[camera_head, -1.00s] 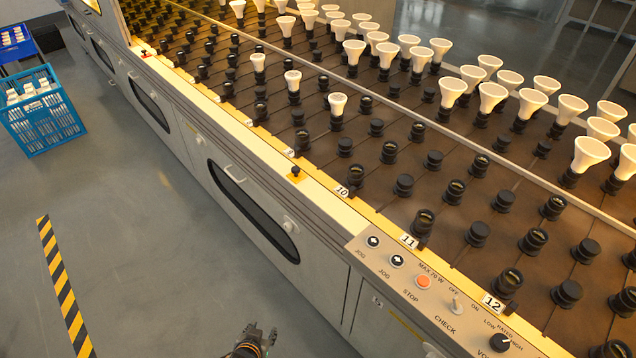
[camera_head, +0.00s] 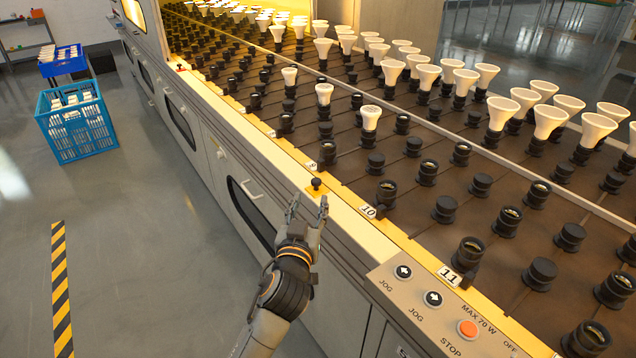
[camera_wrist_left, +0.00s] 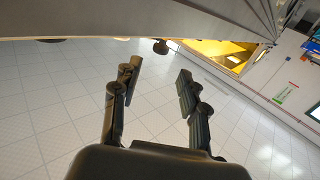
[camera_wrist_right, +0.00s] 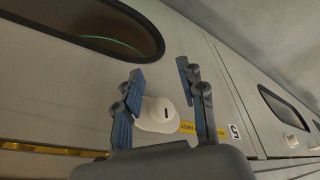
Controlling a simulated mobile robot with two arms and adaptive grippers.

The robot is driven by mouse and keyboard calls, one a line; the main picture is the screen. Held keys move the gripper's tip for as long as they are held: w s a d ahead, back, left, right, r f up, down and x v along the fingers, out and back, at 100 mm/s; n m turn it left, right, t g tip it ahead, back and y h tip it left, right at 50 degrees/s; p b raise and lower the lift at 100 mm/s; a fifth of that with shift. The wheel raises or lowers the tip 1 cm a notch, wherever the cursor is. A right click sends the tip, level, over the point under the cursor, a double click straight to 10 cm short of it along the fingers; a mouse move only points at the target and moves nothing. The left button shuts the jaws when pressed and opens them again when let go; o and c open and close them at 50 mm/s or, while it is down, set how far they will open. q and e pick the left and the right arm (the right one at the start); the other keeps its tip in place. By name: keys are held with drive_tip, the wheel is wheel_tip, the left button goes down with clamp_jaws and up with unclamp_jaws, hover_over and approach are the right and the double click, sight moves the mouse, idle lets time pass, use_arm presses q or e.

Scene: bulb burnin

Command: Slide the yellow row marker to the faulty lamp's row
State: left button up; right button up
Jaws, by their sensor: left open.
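The yellow row marker (camera_head: 317,191) is a small yellow plate with a black knob. It sits on the pale front rail (camera_head: 345,218) between the row 9 label (camera_head: 311,165) and the row 10 label (camera_head: 368,211). My left gripper (camera_head: 308,206) is open and empty just in front of and below the marker, apart from it. A dark round knob (camera_wrist_left: 160,46) shows beyond its fingers in the left wrist view. White lamps (camera_head: 371,117) stand in black sockets; I cannot tell which is faulty. My right gripper (camera_wrist_right: 160,75) is open and empty, facing a cabinet front.
The control panel (camera_head: 425,300) with jog and stop buttons juts out at the lower right. A blue crate (camera_head: 76,130) stands on the floor at the left. The floor before the machine is clear, with a striped tape (camera_head: 61,290).

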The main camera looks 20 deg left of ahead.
sight(315, 184)
use_arm(q)
drive_tip(key=w, duration=0.4)
drive_tip(key=shift+a+b, duration=0.3)
drive_tip(key=shift+b, duration=0.05)
drive_tip(key=w, duration=0.2)
drive_tip(key=w+b, duration=0.1)
drive_tip(key=w, duration=0.1)
drive_tip(key=shift+a+f, duration=0.1)
drive_tip(key=shift+a, duration=0.1)
drive_tip(key=shift+w+a, duration=0.1)
drive_tip(key=shift+w, duration=0.5)
use_arm(e)
drive_tip(key=shift+v, duration=0.95)
drive_tip(key=shift+s+d, duration=0.1)
drive_tip(key=shift+s, duration=0.05)
use_arm(q)
clamp_jaws()
use_arm(e)
drive_tip(key=shift+f, duration=0.1)
